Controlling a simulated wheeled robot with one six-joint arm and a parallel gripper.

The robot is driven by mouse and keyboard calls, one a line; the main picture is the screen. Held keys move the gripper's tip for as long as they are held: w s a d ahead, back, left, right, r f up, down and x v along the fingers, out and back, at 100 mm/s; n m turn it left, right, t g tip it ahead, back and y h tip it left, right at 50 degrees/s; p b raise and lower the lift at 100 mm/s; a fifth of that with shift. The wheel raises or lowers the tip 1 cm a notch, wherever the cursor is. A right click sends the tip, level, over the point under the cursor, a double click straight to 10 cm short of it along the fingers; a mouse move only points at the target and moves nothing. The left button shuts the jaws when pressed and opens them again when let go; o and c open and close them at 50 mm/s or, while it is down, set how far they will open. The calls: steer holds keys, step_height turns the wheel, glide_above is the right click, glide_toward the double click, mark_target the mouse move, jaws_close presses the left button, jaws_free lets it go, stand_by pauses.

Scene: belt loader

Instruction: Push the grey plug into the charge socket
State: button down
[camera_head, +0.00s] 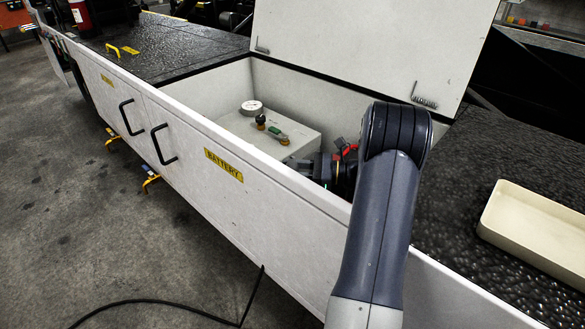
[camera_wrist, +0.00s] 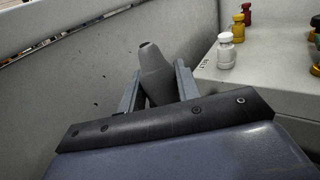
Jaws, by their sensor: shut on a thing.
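The grey plug (camera_wrist: 153,72) stands between the two fingers of my gripper (camera_wrist: 156,84) in the wrist view, its narrow end pointing up and away. The fingers are shut on it. In the head view my gripper (camera_head: 318,168) is down inside the open battery compartment, beside the right side of a pale box (camera_head: 262,138). The arm partly covers it there, and I cannot make out the plug clearly. I cannot pick out the charge socket for certain in either view.
The compartment's front wall (camera_head: 225,195) and raised lid (camera_head: 370,45) bound the space. A cream tray (camera_head: 535,225) lies right. A black cable (camera_head: 165,303) crosses the floor.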

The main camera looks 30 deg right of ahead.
steer(key=shift+f, duration=0.15)
steer(key=c, duration=0.9)
jaws_free()
steer(key=shift+c, duration=0.2)
step_height(320, 180, up, 10)
steer(key=p, duration=0.3)
